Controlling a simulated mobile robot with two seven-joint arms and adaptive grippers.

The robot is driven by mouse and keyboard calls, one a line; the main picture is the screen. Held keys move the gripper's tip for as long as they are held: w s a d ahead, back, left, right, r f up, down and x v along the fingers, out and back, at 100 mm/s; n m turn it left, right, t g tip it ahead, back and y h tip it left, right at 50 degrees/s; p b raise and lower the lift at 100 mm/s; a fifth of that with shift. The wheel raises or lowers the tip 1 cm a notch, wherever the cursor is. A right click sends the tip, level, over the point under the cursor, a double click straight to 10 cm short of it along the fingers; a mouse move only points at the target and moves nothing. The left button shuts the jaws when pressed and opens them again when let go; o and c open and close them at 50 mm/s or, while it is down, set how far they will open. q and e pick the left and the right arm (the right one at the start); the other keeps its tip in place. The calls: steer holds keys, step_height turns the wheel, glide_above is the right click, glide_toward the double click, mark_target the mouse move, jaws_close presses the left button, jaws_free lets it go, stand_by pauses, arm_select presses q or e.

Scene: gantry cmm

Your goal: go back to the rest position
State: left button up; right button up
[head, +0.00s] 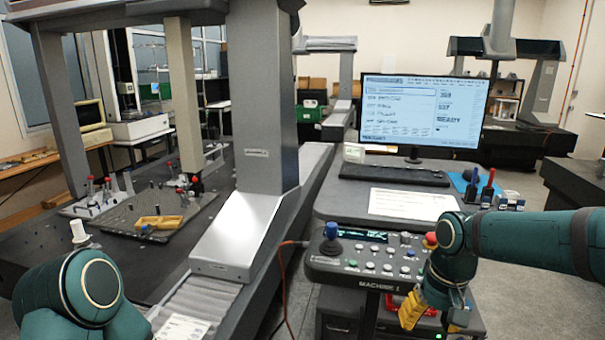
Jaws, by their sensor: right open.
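My right gripper (434,314) hangs at the lower right with its yellow fingertips pointing down. It is open, and I see nothing between its fingers. It is at the right end of the control panel (345,268) marked MACHINE 1, close to the red emergency button (430,240); I cannot tell whether it touches the panel. My left arm shows at the lower left, but its gripper is out of view.
The monitor (422,112), keyboard (394,174) and paper sheet (412,204) are on the desk behind the panel. The measuring machine's column (262,130) stands left of centre. A yellow part (158,222) lies on the fixture plate. Floor shows at the lower right.

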steer(key=a+f+y, duration=0.1)
steer(key=a+f, duration=0.4)
steer(key=f, duration=0.5)
steer(key=s+a+f, duration=0.2)
steer(key=s+f, duration=0.2)
steer(key=f, duration=0.3)
steer(key=s+a+f+t+y, duration=0.1)
steer(key=s+a+f, duration=0.2)
steer(key=f, duration=0.4)
steer(key=s+a+f+m, duration=0.1)
steer(key=s+a+f, duration=0.2)
steer(key=s+f, duration=0.3)
steer(key=shift+f+y, duration=0.3)
steer(key=shift+f, duration=0.6)
steer(key=shift+o, duration=0.2)
